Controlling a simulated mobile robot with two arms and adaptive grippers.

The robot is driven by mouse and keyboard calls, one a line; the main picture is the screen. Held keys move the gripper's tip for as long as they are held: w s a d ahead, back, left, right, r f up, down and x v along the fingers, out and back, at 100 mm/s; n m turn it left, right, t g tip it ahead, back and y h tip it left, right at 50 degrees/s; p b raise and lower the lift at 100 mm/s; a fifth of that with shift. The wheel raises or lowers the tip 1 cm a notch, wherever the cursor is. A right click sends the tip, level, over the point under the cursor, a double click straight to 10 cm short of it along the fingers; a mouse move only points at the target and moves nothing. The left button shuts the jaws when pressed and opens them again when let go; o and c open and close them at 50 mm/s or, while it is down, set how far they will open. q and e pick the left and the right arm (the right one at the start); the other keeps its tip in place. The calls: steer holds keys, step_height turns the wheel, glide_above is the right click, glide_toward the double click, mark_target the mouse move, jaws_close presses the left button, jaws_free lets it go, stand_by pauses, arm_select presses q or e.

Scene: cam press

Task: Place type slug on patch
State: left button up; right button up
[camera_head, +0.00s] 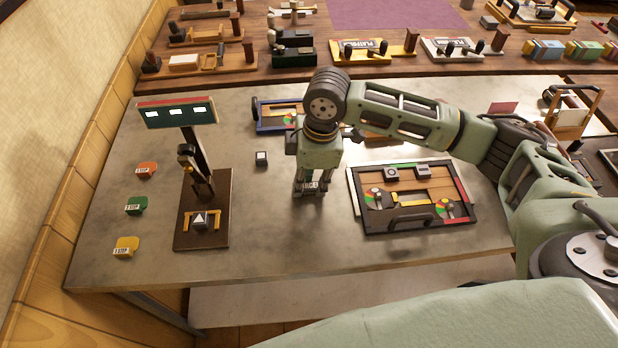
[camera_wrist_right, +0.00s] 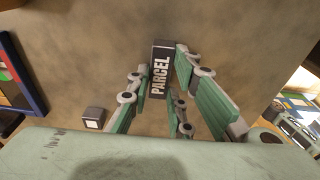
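The type slug (camera_wrist_right: 161,70) is a dark block with the word PARCEL in white on its face. In the right wrist view it lies between the fingers of my right gripper (camera_wrist_right: 160,82). In the head view my right gripper (camera_head: 311,187) points down at the middle of the grey table, with the slug's pale lettering just showing between its fingers. The fingers are on both sides of the slug and look spread, with a narrow gap at its left. A purple patch (camera_head: 395,14) lies flat on the wooden table at the back. My left gripper is not in view.
A small dark block with a white top (camera_head: 262,158) stands left of the gripper. A framed tray (camera_head: 357,205) is to its right. A lever stand with a display (camera_head: 176,112) and coloured tags (camera_head: 136,206) are at left. Several printing blocks line the back table.

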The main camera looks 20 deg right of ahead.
mark_target(316, 186)
steer(key=o, duration=0.4)
steer(key=shift+o, duration=0.2)
step_height(316, 186, up, 12)
steer(key=d+b, duration=0.1)
steer(key=shift+s+d, duration=0.2)
steer(key=shift+s, duration=0.1)
steer(key=shift+r, duration=0.1)
